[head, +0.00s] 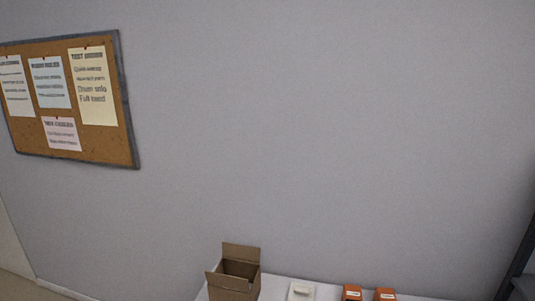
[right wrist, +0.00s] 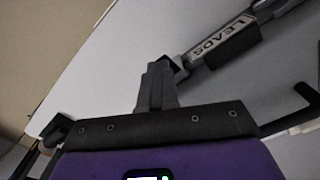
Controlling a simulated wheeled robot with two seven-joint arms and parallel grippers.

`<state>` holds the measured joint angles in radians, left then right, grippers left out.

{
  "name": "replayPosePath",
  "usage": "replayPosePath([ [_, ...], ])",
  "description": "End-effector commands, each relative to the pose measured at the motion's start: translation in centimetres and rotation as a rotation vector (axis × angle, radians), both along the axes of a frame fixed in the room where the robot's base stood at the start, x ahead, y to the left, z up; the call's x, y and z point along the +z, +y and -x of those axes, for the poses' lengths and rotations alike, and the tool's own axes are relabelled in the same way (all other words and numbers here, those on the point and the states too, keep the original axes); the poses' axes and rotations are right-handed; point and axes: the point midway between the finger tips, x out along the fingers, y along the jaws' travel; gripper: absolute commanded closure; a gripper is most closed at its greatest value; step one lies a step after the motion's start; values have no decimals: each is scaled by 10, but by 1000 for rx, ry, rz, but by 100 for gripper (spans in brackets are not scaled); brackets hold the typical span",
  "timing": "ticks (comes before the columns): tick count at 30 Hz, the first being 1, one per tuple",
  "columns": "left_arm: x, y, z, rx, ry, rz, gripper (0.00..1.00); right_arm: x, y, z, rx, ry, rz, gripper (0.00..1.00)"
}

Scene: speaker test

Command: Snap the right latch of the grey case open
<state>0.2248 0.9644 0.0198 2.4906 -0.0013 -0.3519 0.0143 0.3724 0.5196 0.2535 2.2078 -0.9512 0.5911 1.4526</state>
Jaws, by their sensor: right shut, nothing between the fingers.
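My right gripper (right wrist: 160,70) shows in the right wrist view, its grey fingers shut together with nothing between them. A long grey thing marked LEADS (right wrist: 211,43), with a dark block on its side, lies beyond the fingertips to the upper right. It may be the grey case, but I cannot tell. Its near end is close to or behind the fingers; I cannot tell if they touch. I cannot make out the right latch. The head view shows neither gripper and no grey case. My left gripper is in neither view.
In the head view a white table (head: 325,291) runs along the bottom edge, with an open cardboard box (head: 232,284), a small white item (head: 301,290) and two orange boxes (head: 352,293). A cork board (head: 50,138) hangs on the wall. A dark upright (head: 519,258) stands at right.

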Motion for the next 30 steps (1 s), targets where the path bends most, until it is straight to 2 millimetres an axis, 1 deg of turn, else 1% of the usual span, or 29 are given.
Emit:
replayPosePath([
  [13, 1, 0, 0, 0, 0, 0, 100, 1, 0, -1, 0, -3, 0, 100],
  [30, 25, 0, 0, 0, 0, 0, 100, 45, 3, 12, 1, -2, 1, 100],
])
